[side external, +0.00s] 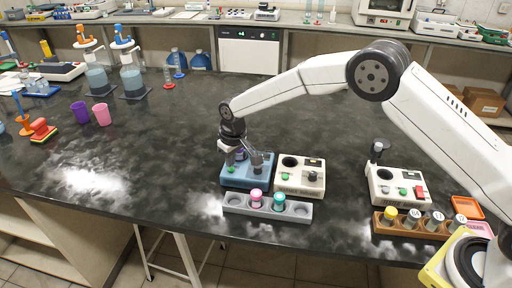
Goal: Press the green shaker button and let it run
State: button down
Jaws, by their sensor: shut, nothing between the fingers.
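A blue unit (236,181) sits on the dark bench below my gripper, with a small green button (251,185) on its front part. My gripper (259,165) is shut and empty, low over the blue unit. I cannot tell whether its tip touches the unit or the button. The gripper hides part of the unit's top. A cream unit (287,187) with a dark round well, a small green spot and a dark knob stands right beside it. Farther right, another white unit (384,187) has a green button (402,191) and a red one. Which unit is the shaker is not clear.
A grey rack (266,213) with a pink-capped and a teal-capped vial stands in front of the units. A wooden rack (390,232) of several vials is at right. Purple (80,112) and pink (101,114) cups stand left. The bench's middle is clear.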

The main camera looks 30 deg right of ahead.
aim_at(234, 169)
jog(key=shift+f, duration=0.75)
dwell(0.4)
jog(key=shift+r, duration=3.8)
jog(key=s+d+r+m, duration=0.2)
jog(key=s+d+r, duration=0.1)
jog(key=s+d, duration=1.15)
jog(key=s, duration=0.6)
jog(key=s+d+f+m, duration=0.1)
jog(key=s+d, duration=0.1)
jog(key=s, duration=0.7)
jog(key=shift+d+t, duration=0.4)
